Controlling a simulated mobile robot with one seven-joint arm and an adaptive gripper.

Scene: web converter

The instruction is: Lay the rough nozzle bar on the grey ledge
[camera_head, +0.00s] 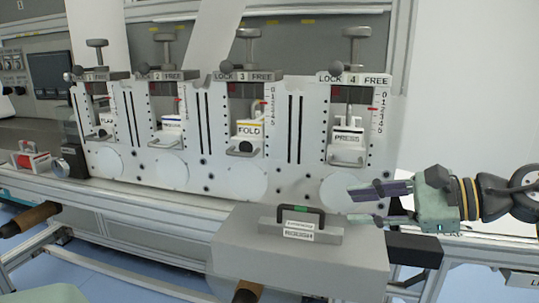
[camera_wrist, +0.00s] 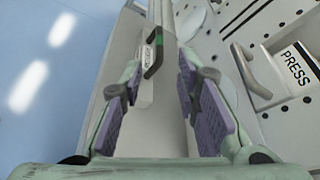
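The rough nozzle bar (camera_head: 272,227) is a grey bar with a black arched handle, a green mark on the handle and a white label reading ROUGH. It stands on top of the grey ledge (camera_head: 345,262), a box-like block in front of the machine. In the wrist view the bar's handle (camera_wrist: 153,52) shows beyond the fingertips. My gripper (camera_head: 354,205) is to the right of the bar and apart from it. Its purple-padded fingers are spread with nothing between them, as the wrist view also shows (camera_wrist: 160,78).
Behind the ledge stands a white panel (camera_head: 205,178) with several numbered stations, including FOLD (camera_head: 250,130) and PRESS (camera_head: 348,138). A red-and-grey item (camera_head: 30,158) lies on the left bench. The ledge top right of the bar is bare.

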